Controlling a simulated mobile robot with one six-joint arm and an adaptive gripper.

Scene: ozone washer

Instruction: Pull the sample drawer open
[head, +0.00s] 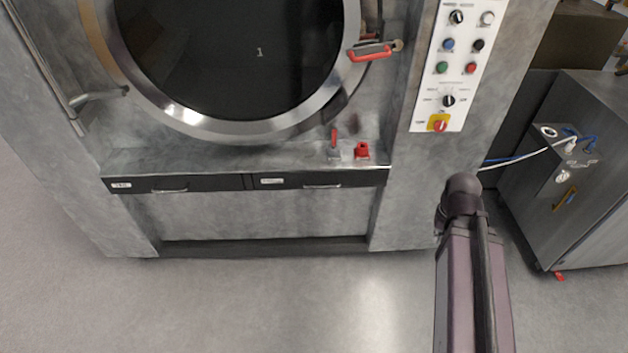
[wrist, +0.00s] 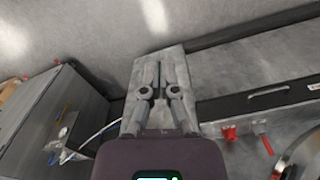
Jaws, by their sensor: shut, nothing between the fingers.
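Two dark, shallow drawers sit side by side under the washer's ledge in the head view. The left drawer (head: 208,183) and right drawer (head: 345,179) each have a pale label and a thin bar handle. The labels are too small to read, so I cannot tell which is the sample drawer. Both look closed. In the wrist view, a drawer front (wrist: 245,102) with a bar handle (wrist: 268,90) shows at the right. My gripper (wrist: 161,66) is shut and empty, in front of a grey panel, apart from that handle. The head view does not show my gripper.
A round door (head: 225,55) is above the ledge. A red-handled valve (head: 334,145) and red knob (head: 361,151) stand on the ledge. A control panel (head: 451,70) and a grey metal cabinet (head: 590,190) with hoses are at right. The floor (head: 250,300) in front is clear.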

